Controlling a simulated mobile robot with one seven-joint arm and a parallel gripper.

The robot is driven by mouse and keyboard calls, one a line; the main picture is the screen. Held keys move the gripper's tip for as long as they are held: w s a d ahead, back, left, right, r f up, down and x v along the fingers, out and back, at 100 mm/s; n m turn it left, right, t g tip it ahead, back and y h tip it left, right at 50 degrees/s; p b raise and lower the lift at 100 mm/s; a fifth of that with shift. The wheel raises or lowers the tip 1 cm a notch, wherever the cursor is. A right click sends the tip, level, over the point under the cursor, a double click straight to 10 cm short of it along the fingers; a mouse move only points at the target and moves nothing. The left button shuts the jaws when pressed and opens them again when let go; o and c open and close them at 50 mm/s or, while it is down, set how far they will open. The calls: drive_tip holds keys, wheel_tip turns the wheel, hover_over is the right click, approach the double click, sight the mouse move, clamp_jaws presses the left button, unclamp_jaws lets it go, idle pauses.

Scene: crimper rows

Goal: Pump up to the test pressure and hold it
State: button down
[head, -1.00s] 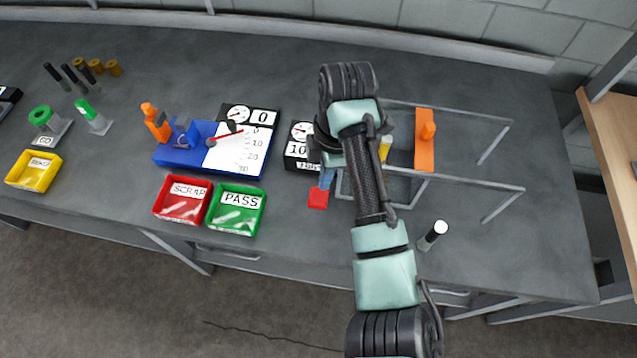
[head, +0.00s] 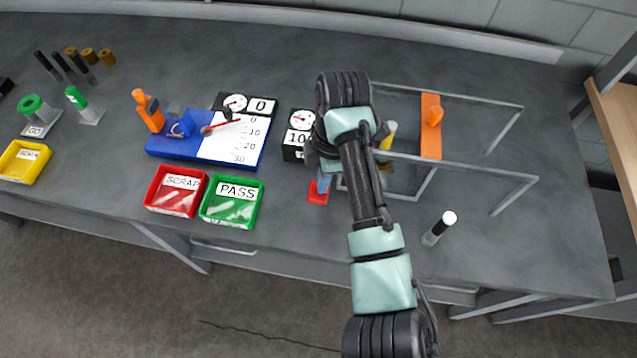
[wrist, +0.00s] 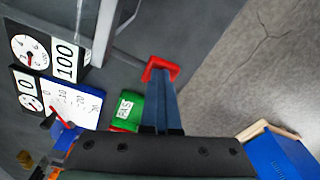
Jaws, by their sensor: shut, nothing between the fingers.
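A black gauge box (head: 298,135) with a round dial stands left of my arm, its number partly hidden in the head view. In the wrist view its display (wrist: 65,61) reads 100, beside the dial (wrist: 30,51). A red pad (head: 317,197), which I take for the pump's handle, lies in front of the box. It also shows in the wrist view (wrist: 161,68). My gripper (head: 324,184) is shut and empty, its blue fingers (wrist: 162,108) reaching the red pad. Whether they touch it is unclear. My arm hides the rest of the pump.
A blue tester (head: 178,146) with a 0 display stands left, with red SCRAP (head: 172,212) and green PASS (head: 231,224) trays in front. A grey rail frame (head: 515,180) with an orange block (head: 431,128) is right. A white-topped cylinder (head: 437,232) stands near the front edge.

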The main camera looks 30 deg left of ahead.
wheel_tip(320, 180, down, 2)
drive_tip(key=shift+f+b, duration=0.25)
drive_tip(key=shift+b, duration=0.25)
drive_tip(key=shift+w, duration=0.1)
drive_tip(key=shift+r, duration=0.1)
drive_tip(key=shift+w+d+r, duration=0.1)
drive_tip(key=shift+w+d+r+p, duration=0.15)
drive_tip(key=shift+w+d, duration=0.3)
drive_tip(key=shift+d, duration=0.15)
drive_tip(key=shift+w+d+r+p, duration=0.15)
drive_tip(key=shift+w+d, duration=0.3)
drive_tip(key=shift+d, duration=0.1)
drive_tip(key=shift+r, duration=0.15)
wheel_tip(320, 180, up, 13)
drive_tip(key=d+p, duration=0.1)
drive_tip(key=shift+w, duration=0.35)
